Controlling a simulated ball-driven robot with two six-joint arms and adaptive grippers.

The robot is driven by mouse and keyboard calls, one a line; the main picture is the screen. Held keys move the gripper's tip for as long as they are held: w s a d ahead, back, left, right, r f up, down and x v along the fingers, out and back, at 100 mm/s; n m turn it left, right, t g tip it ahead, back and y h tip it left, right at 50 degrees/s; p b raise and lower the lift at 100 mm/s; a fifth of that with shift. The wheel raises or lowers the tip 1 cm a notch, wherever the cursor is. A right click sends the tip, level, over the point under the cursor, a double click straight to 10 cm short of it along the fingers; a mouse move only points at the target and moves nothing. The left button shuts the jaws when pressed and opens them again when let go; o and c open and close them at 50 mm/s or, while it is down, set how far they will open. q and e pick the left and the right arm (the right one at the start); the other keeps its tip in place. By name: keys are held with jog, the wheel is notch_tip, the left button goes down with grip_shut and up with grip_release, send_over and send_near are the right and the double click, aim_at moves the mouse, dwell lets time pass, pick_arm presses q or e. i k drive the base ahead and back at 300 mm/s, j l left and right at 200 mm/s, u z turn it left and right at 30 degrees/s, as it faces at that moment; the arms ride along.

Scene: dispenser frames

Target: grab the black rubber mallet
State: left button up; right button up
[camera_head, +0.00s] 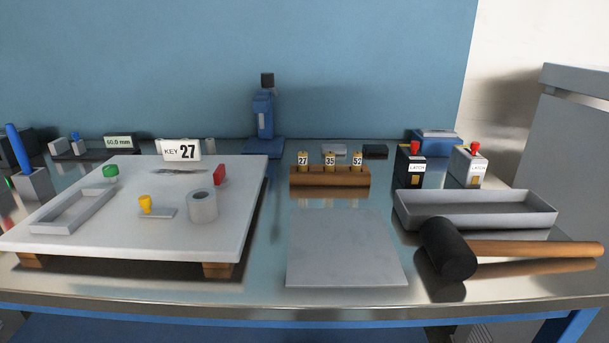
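The black rubber mallet (449,250) lies on its side at the front right of the metal table. Its black cylindrical head is at the left end, and its wooden handle (535,248) points right, towards the table's right edge. The head sits just in front of a shallow grey tray (475,222). Nothing is touching the mallet from above. Neither of my grippers shows in the head view.
A flat grey plate (345,262) lies left of the mallet head. A raised white board (140,234) with small parts fills the left side. A wooden block (330,181) with numbered keys and two latch boxes (409,166) (469,167) stand behind. A grey cabinet (570,150) stands at right.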

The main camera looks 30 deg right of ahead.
aim_at(454, 258)
jog(key=z, duration=1.95)
